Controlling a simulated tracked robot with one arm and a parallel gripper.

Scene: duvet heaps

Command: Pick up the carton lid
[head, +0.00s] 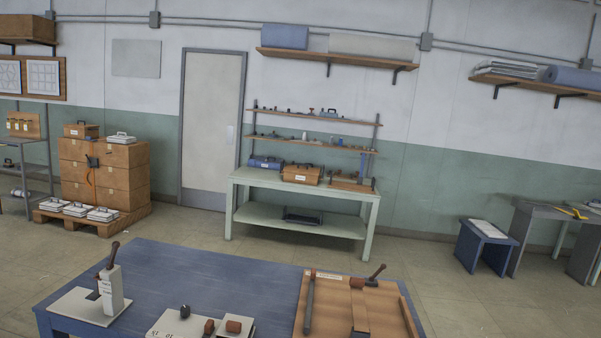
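I cannot single out the carton lid for sure. Brown cartons (125,175) are stacked on a wooden pallet (105,230) at the left, against the wall. A flat white piece with a handle (121,138) lies on top of the stack, beside a brown box with a handle (81,130). Several similar white pieces (78,209) lie on the pallet's front edge. Any of these may be a lid; they are too small to tell. My gripper is not in view.
A blue table (190,270) stands in front, with a white upright device (111,289) and a wooden board (335,305) on it. A pale green bench (300,186) is at the back wall. A blue stool (486,245) is at the right. Open floor (190,228) lies behind the blue table.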

